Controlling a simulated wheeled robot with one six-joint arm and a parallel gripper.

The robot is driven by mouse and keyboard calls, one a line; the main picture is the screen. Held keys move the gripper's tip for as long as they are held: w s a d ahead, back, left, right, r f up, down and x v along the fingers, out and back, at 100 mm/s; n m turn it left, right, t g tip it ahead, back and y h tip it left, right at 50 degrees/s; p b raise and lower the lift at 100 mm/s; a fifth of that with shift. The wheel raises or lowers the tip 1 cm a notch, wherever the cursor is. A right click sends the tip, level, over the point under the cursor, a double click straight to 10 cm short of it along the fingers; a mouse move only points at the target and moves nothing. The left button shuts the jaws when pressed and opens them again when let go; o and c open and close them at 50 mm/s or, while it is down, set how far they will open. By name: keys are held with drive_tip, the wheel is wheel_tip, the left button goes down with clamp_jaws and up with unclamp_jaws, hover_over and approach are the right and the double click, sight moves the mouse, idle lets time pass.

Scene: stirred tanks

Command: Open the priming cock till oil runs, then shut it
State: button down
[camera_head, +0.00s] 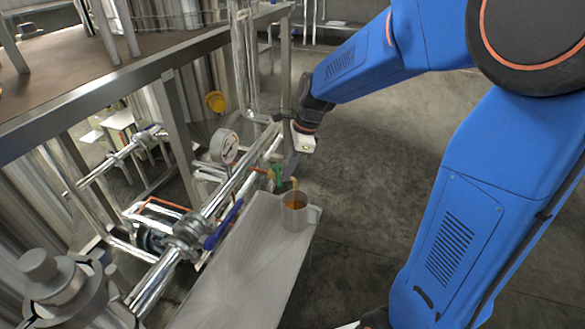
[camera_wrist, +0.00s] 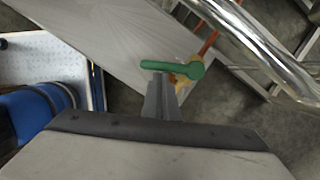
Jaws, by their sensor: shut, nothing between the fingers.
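The priming cock has a green lever handle (camera_head: 277,176) and sits on the pipework above the metal shelf's far end. My gripper (camera_head: 289,174) is shut and empty, pointing down right by the lever. In the wrist view my fingertips (camera_wrist: 161,80) are at the lever; I cannot tell whether they touch it. A pale mug (camera_head: 295,217) with amber liquid stands below the cock.
The metal shelf (camera_head: 240,274) is otherwise bare. A pressure gauge (camera_head: 224,147), steel pipes and a blue lever (camera_head: 224,226) lie left of the cock. A yellow bucket-like object (camera_head: 215,102) is farther back. The concrete floor (camera_head: 365,165) to the right is clear.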

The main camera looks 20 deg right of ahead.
sight(279, 179)
drive_tip(key=shift+s+a+m+t, duration=0.15)
drive_tip(key=shift+a+m+t, duration=0.25)
drive_tip(key=shift+a+m, duration=1.05)
